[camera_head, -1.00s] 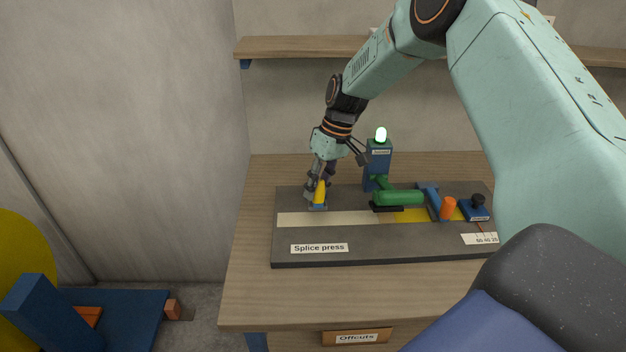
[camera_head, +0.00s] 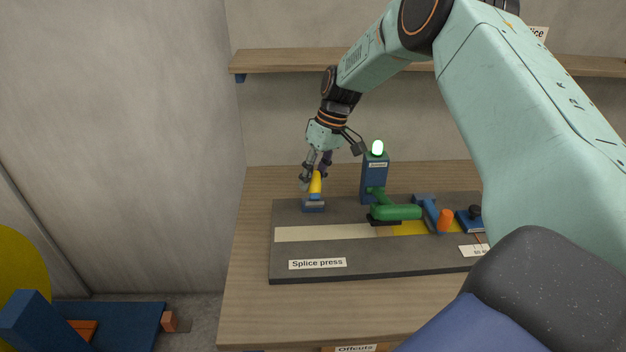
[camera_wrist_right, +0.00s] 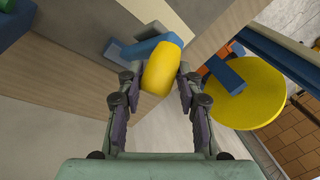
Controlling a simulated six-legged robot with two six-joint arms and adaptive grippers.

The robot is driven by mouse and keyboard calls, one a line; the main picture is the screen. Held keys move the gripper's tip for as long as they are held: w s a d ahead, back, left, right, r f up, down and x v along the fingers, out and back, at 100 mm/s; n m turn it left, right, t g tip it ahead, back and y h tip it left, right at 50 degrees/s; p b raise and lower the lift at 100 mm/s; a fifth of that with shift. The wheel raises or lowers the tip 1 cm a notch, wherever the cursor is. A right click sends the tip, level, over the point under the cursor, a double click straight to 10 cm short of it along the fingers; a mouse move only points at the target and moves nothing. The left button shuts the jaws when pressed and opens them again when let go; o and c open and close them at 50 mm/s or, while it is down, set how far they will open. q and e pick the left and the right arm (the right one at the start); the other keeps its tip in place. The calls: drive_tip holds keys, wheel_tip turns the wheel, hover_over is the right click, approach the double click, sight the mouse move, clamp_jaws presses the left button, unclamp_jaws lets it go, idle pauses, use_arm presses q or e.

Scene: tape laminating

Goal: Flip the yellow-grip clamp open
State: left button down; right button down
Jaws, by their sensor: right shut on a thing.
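The yellow-grip clamp (camera_head: 315,184) stands at the back left of the dark splice press board (camera_head: 380,259). Its yellow grip rises from a blue base and leans slightly. My right gripper (camera_head: 315,178) is above the clamp with its fingers on either side of the yellow grip. In the right wrist view the yellow grip (camera_wrist_right: 161,69) sits between the two fingers, with the blue lever behind it. My right gripper is shut on the grip. A cream tape strip (camera_head: 320,233) lies on the board in front of the clamp, clear of it. My left gripper is not in view.
An orange knob (camera_head: 445,219) is further right. A shelf (camera_head: 300,60) runs along the wall above. The table left of the board is clear.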

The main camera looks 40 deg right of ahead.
drive_tip(key=shift+w+d+r, duration=0.1)
drive_tip(key=shift+w+d, duration=0.15)
drive_tip(key=c, duration=1.3)
unclamp_jaws()
drive_tip(key=shift+o, duration=1.4)
drive_tip(key=shift+d+f, duration=0.15)
drive_tip(key=shift+f, duration=0.1)
drive_tip(key=shift+r, duration=0.2)
drive_tip(key=shift+s+r, duration=0.1)
drive_tip(key=shift+r, duration=0.3)
drive_tip(key=v, duration=1)
drive_tip(key=shift+d+r, duration=0.25)
drive_tip(key=shift+r, duration=0.15)
